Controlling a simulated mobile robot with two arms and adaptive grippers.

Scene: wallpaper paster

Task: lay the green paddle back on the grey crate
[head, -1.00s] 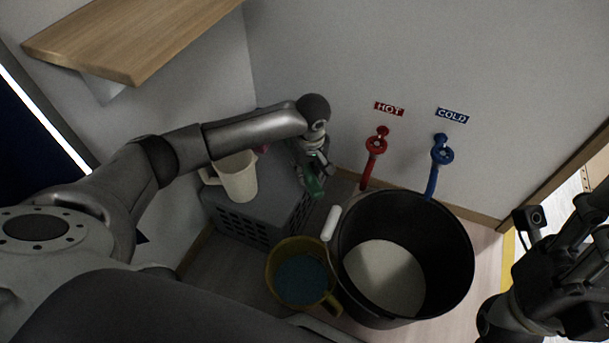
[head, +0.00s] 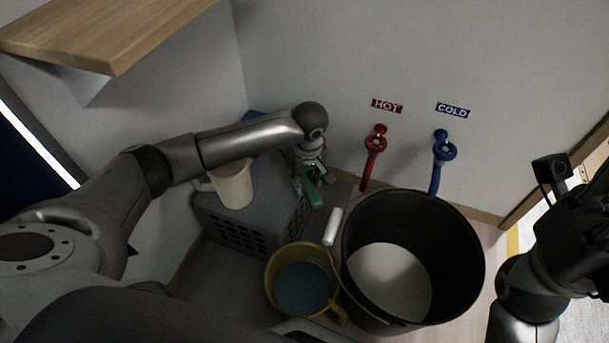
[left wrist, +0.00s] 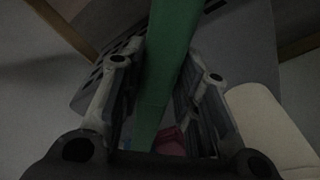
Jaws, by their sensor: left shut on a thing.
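My left gripper (head: 309,178) is shut on the green paddle (head: 312,194) at the right edge of the grey crate. In the left wrist view the green paddle (left wrist: 168,65) runs between the two fingers. The grey crate (head: 238,236) stands in the corner by the wall; its top is partly hidden under my left arm. In the left wrist view the crate (left wrist: 240,50) lies behind the paddle. I cannot tell whether the paddle touches the crate. My right gripper (head: 590,215) is at the right edge, and its fingers are not clear.
A cream jug (head: 233,186) stands on the crate. A yellow jug with blue liquid (head: 302,285) and a black bucket (head: 455,240) with pale contents stand in front. Red (head: 374,145) and blue (head: 444,150) taps are on the wall. A wooden shelf (head: 110,30) juts out at upper left.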

